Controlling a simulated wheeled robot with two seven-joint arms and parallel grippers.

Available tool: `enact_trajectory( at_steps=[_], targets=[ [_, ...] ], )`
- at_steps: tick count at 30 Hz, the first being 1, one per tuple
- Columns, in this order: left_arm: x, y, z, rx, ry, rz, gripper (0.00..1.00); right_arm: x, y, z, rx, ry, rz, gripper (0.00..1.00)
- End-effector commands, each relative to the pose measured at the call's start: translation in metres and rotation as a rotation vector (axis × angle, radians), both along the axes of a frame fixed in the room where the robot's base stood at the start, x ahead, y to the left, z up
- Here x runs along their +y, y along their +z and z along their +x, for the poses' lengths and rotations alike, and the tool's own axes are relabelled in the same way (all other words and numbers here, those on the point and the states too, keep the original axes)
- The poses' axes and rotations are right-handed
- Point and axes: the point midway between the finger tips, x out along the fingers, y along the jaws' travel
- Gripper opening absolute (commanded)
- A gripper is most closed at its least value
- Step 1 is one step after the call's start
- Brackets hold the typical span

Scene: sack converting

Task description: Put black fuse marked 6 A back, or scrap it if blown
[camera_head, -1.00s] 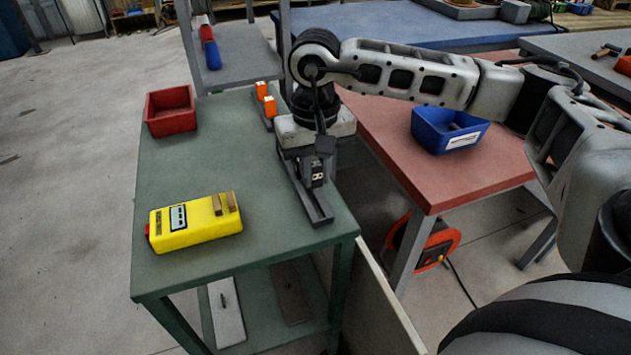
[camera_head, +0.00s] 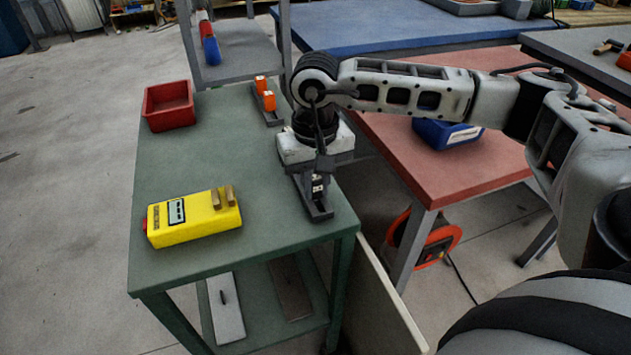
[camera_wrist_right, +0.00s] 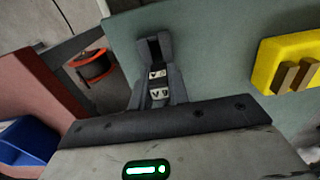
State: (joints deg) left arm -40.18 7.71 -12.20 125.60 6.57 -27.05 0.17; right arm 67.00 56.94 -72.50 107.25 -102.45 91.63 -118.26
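My right gripper (camera_head: 318,188) points down over a dark rail-like holder (camera_head: 321,212) at the right side of the green table. In the right wrist view its two grey fingers lie close on either side of a small black fuse (camera_wrist_right: 157,82) with white labels, which read as an upside-down 6 A. The gripper looks shut on the fuse. I cannot tell how far the fuse sits in the holder; the holder's dark slot (camera_wrist_right: 154,48) shows just beyond it. A yellow tester (camera_head: 193,218) with a small display and two brass contacts lies on the table. My left gripper is not in view.
A red bin (camera_head: 169,106) stands at the green table's far left. Two orange blocks (camera_head: 264,93) sit in another dark rail at the back. A blue bin (camera_head: 452,135) on the red table is partly hidden by my arm. The table's middle is clear.

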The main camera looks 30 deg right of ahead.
Motion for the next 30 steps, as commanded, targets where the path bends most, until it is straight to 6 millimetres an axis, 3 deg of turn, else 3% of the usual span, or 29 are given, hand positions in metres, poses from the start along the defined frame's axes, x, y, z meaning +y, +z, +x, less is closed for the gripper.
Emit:
enact_trajectory(
  at_steps=[1, 3, 14, 17, 18, 30],
  targets=[
    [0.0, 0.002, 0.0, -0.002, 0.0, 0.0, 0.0, 0.0, 0.001, 0.0, 0.0, 0.0, 0.0, 0.28],
    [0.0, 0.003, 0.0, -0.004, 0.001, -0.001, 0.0, 0.0, 0.001, 0.0, 0.0, 0.0, 0.0, 0.39],
    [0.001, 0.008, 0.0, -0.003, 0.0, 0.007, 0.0, 0.0, 0.008, 0.0, 0.0, 0.0, 0.0, 0.39],
    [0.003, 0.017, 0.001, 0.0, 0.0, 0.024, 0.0, 0.0, 0.021, 0.0, 0.0, 0.0, -0.001, 0.39],
    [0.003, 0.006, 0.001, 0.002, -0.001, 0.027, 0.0, 0.0, 0.024, 0.001, -0.003, 0.0, 0.001, 0.39],
    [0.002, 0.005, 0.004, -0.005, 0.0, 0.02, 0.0, 0.0, 0.11, 0.001, -0.004, 0.0, 0.001, 0.39]
  ],
)
